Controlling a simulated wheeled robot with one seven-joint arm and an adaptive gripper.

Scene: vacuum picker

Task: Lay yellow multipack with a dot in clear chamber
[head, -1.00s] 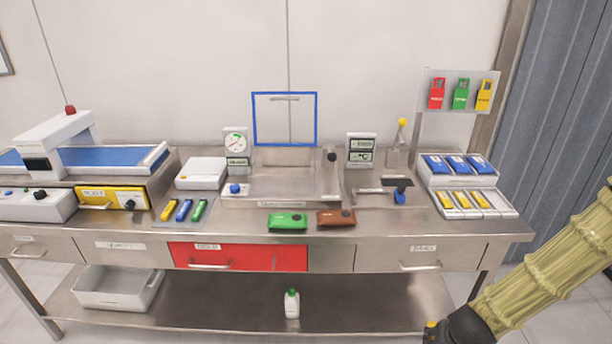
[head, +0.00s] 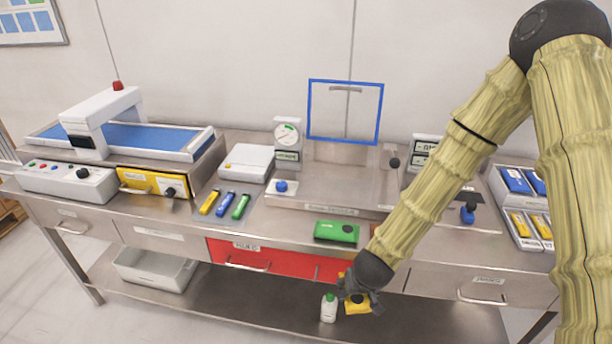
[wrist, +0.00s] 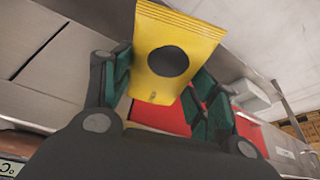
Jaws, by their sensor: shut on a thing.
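A yellow multipack with a black dot (wrist: 190,27) is clamped between the green-padded fingers of my gripper (wrist: 160,92) in the wrist view. In the head view my gripper (head: 357,292) holds the pack (head: 357,308) low in front of the bench, below the red drawer's level. The clear chamber (head: 325,193) sits at the middle of the bench top, behind and above the gripper. Its blue-framed lid (head: 311,112) stands raised.
A green pack (head: 337,232) lies at the bench edge in front of the chamber. A white bottle (head: 328,309) stands on the lower shelf near the gripper in the picture. A dial gauge (head: 287,135) stands left of the chamber. The red drawer (head: 232,256) is shut.

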